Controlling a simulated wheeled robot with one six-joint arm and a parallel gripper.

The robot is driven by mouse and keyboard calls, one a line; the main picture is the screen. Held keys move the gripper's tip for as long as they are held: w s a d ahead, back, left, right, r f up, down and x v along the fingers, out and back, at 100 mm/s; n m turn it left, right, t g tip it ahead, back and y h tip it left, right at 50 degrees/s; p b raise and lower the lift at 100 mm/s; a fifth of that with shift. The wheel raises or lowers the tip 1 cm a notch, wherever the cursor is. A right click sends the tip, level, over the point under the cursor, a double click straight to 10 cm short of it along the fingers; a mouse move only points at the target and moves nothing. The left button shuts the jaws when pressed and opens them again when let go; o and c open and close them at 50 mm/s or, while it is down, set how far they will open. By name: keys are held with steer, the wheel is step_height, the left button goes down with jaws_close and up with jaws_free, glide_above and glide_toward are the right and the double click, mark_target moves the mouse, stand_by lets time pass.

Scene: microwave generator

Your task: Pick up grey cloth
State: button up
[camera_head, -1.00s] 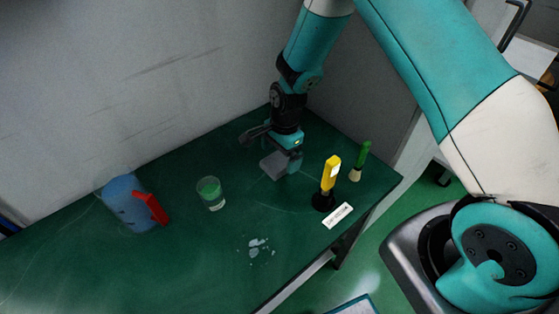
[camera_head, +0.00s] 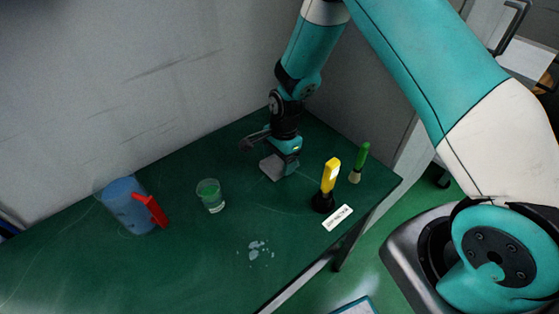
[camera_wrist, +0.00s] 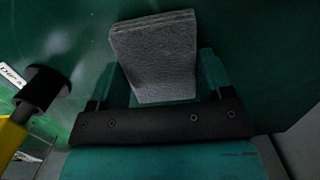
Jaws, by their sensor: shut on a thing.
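The grey cloth (camera_head: 271,168) is a folded, flat-looking block at the back of the green table. It also shows in the wrist view (camera_wrist: 155,55), upright in the picture with layered edges at its top. My gripper (camera_head: 282,165) is at the cloth, pointing down, with its fingers on either side of it. In the wrist view my gripper (camera_wrist: 160,85) is shut on the lower part of the cloth. Whether the cloth touches the table is hard to tell.
A yellow-handled tool with a black base (camera_head: 323,200) and a green-handled brush (camera_head: 359,163) stand to the right. A white label (camera_head: 338,217) lies in front. A glass with green content (camera_head: 211,196) and a blue jug with red handle (camera_head: 128,207) stand left. White spots (camera_head: 256,249) mark the table (camera_head: 190,260).

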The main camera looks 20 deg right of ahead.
mark_target(279, 161)
step_height(279, 161, up, 20)
steer(key=shift+f+b, duration=0.25)
steer(key=shift+b, duration=0.1)
